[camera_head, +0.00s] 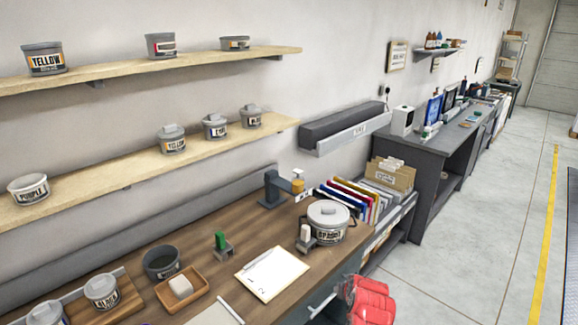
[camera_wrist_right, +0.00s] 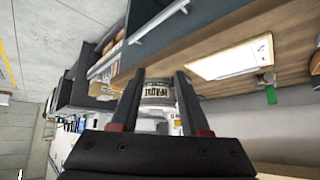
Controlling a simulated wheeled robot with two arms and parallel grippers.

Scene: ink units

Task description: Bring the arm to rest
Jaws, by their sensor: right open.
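My right gripper (camera_wrist_right: 158,76) shows in the right wrist view with its two dark fingers spread apart, open and empty. A grey lidded pot with an OPAQUE-like label (camera_head: 328,221) stands upright on the wooden bench in the head view, with no gripper around it. The same pot (camera_wrist_right: 158,91) appears beyond and between my fingers in the right wrist view, apart from them. My right gripper is not clearly seen in the head view. My left gripper is in neither view.
The wooden bench (camera_head: 222,238) holds a clipboard (camera_head: 272,272), a wooden tray (camera_head: 182,290), a dark pot (camera_head: 162,263) and a small green-topped item (camera_head: 221,242). Shelves with tins hang above. A red object (camera_head: 370,302) is at the bottom edge.

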